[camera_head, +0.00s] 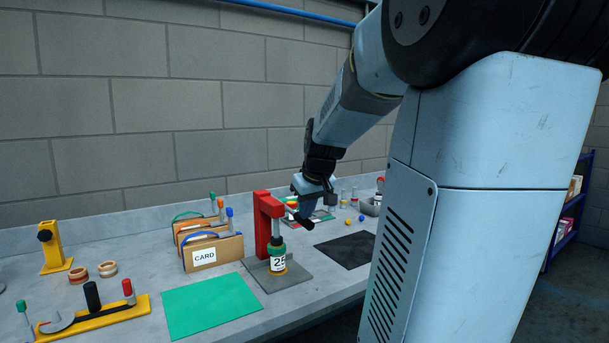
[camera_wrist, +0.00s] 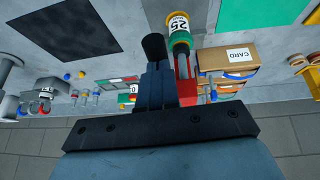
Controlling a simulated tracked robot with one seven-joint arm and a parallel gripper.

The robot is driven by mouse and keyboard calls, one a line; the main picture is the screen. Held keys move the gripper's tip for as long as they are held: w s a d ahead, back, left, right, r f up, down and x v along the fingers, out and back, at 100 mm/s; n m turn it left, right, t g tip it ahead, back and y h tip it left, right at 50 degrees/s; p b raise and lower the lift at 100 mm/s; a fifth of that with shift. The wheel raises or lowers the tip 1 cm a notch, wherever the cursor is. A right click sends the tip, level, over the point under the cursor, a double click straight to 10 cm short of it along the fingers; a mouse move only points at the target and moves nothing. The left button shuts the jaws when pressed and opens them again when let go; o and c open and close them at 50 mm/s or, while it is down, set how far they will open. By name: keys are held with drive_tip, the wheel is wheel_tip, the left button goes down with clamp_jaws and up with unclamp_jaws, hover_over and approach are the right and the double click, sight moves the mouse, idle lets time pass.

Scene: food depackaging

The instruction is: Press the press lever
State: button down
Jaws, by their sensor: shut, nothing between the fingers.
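The red press (camera_head: 263,222) stands on a grey base plate in the head view, and part of it shows in the wrist view (camera_wrist: 187,92). A jar with a green top and a "25" label (camera_head: 278,264) is under its ram; it also shows in the wrist view (camera_wrist: 178,24). The lever's black grip (camera_head: 304,221) sticks out right of the press, and shows just beyond my fingertips in the wrist view (camera_wrist: 153,46). My gripper (camera_head: 299,206) is shut and empty, pointing down over the grip. I cannot tell whether they touch.
Cardboard boxes (camera_head: 213,252), one marked "CARD", stand left of the press. A green mat (camera_head: 210,305) lies in front and a black mat (camera_head: 346,250) to the right. A yellow fixture (camera_head: 100,315) is at front left. A block wall stands behind the bench.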

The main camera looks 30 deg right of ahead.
drive_tip(key=r, duration=0.3)
drive_tip(key=shift+s+a+r, duration=0.15)
drive_tip(key=shift+a, duration=0.2)
drive_tip(key=s+v, duration=0.1)
drive_tip(key=v, duration=0.9)
drive_tip(key=shift+s+f, duration=0.35)
drive_tip(key=s+a+f, duration=1.2)
drive_tip(key=a+f, duration=0.1)
drive_tip(key=a, duration=0.4)
drive_tip(key=shift+s+y, duration=0.2)
drive_tip(key=shift+y, duration=0.2)
drive_tip(key=shift+d, duration=0.1)
